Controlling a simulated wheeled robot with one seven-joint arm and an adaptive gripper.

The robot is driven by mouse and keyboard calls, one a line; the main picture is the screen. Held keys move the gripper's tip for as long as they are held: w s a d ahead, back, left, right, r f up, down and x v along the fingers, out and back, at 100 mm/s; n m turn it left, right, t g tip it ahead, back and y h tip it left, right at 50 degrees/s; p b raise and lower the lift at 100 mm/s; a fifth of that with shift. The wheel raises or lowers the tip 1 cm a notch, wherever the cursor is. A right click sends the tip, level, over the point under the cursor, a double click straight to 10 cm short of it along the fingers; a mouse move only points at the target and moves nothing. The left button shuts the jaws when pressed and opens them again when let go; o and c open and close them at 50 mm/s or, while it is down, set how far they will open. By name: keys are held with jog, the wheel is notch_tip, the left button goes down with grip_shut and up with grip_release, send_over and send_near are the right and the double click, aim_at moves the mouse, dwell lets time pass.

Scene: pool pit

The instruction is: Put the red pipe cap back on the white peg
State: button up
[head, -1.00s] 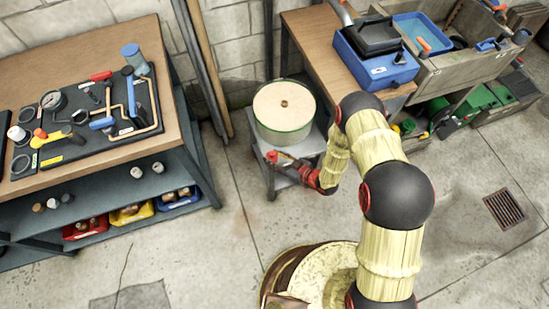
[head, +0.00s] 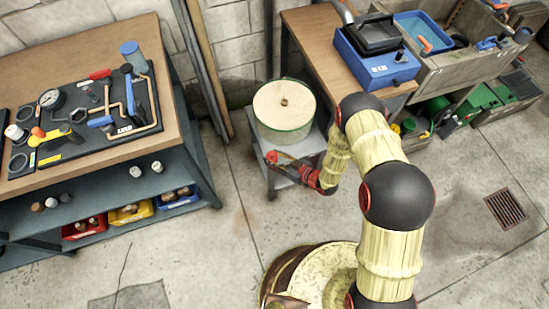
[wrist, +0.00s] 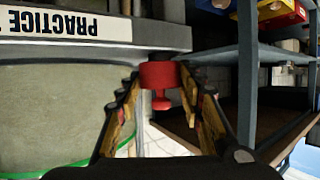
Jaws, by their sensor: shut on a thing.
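The red pipe cap (wrist: 160,75) is between the fingertips of my gripper (wrist: 160,84) in the wrist view, with a narrower red knob toward the camera. My gripper is shut on it. In the head view my gripper (head: 292,166) points left at the near side of the small grey stand, and the cap (head: 271,157) shows as a small red spot at its tip. I cannot make out the white peg in either view; whether the cap touches it cannot be told.
A round drum (head: 284,118) with a beige top stands on the grey stand (head: 312,143), close to my gripper. A workbench (head: 40,185) with a tool board is at left. A wooden table (head: 310,35) with a blue case is behind right. Open floor lies in front.

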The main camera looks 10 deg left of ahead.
jog(key=shift+f, duration=0.35)
jog(key=o, duration=0.8)
jog(key=shift+o, duration=0.2)
jog(key=p+v, duration=0.3)
jog(key=v, duration=0.8)
jog(key=shift+p, duration=0.3)
jog(key=shift+f, duration=0.1)
